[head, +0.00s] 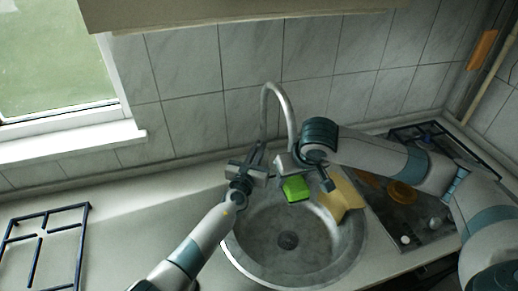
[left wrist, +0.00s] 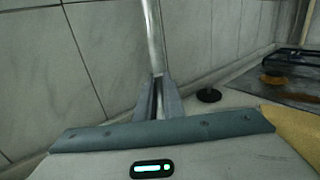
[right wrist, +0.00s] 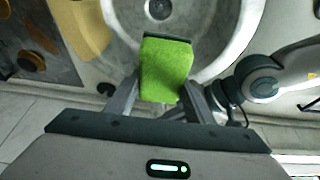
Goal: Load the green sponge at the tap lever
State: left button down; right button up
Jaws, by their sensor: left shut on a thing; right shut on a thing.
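The tap (head: 287,100) is a thin grey pipe that bends over the back of the round sink; its pipe also shows in the left wrist view (left wrist: 152,35). My left gripper (head: 258,156) is shut at the foot of the tap, its fingers close together on it. The lever itself cannot be made out there. My right gripper (right wrist: 158,103) is shut on the green sponge (right wrist: 166,66), one finger on each side. In the head view the sponge (head: 295,189) hangs over the back part of the sink, just right of my left gripper.
The sink (head: 262,256) is empty around its drain (head: 288,240). A yellow cloth (head: 341,192) lies over its right rim. A dark board (head: 405,225) with orange items is at right. A black hob grate (head: 42,245) is at left. A small black disc (left wrist: 208,95) is near the tap.

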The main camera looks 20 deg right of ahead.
pick_arm(q)
jog(key=shift+a+f, duration=0.15)
jog(key=shift+a, duration=0.05)
jog(key=shift+s+a+t+h, duration=0.2)
jog(key=shift+s+t+h, duration=0.2)
jog(key=shift+t, duration=0.1)
jog(key=c, duration=1.9)
grip_release()
jog(key=shift+o, duration=0.2)
jog(key=shift+s, duration=0.15)
jog(key=v, duration=1.1)
jog(key=shift+s+a, duration=0.25)
jog(key=shift+a, duration=0.05)
